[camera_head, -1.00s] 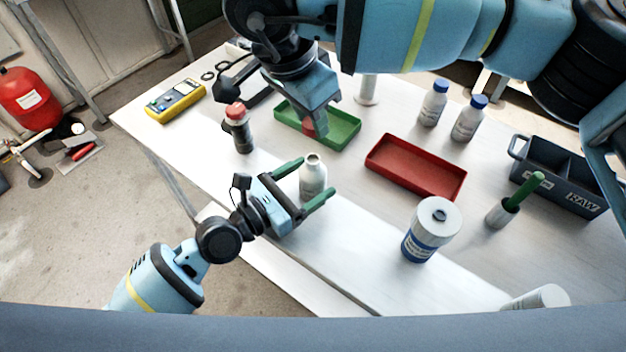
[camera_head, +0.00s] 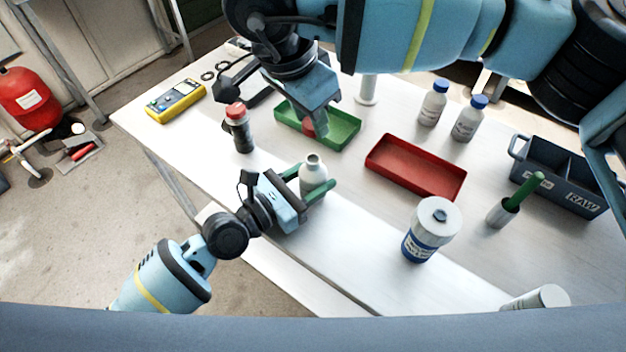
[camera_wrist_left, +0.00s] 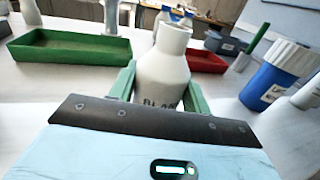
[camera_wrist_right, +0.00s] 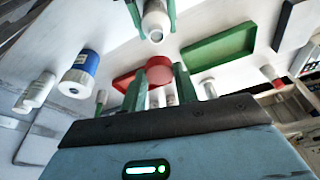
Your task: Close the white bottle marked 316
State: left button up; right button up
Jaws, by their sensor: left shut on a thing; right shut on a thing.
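An uncapped white bottle (camera_head: 311,182) with an open neck stands upright near the table's front left. Its visible lettering starts "BLA" in the left wrist view (camera_wrist_left: 163,78); no 316 is readable. My left gripper (camera_head: 313,187) is shut around its body, one green finger on each side. My right gripper (camera_wrist_right: 160,82) is shut on a red cap (camera_wrist_right: 159,68). In the head view the red cap (camera_head: 308,126) is held above or at the green tray (camera_head: 345,135), farther back than the bottle; the arm hides part of that gripper.
A dark red-capped bottle (camera_head: 238,130) stands left of the green tray. A red tray (camera_head: 415,168) and a white-lidded blue-labelled jar (camera_head: 431,230) are to the right. Blue-capped white bottles (camera_head: 433,103) stand behind. A grey RAW crate (camera_head: 565,180) is at far right.

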send_over(313, 158)
jog(key=shift+s+a+f, duration=0.15)
jog(key=shift+f, duration=1.1)
jog(key=shift+s+a+f, duration=0.1)
jog(key=shift+f, duration=1.1)
jog(key=shift+f, duration=0.9)
jog(key=shift+f, duration=0.55)
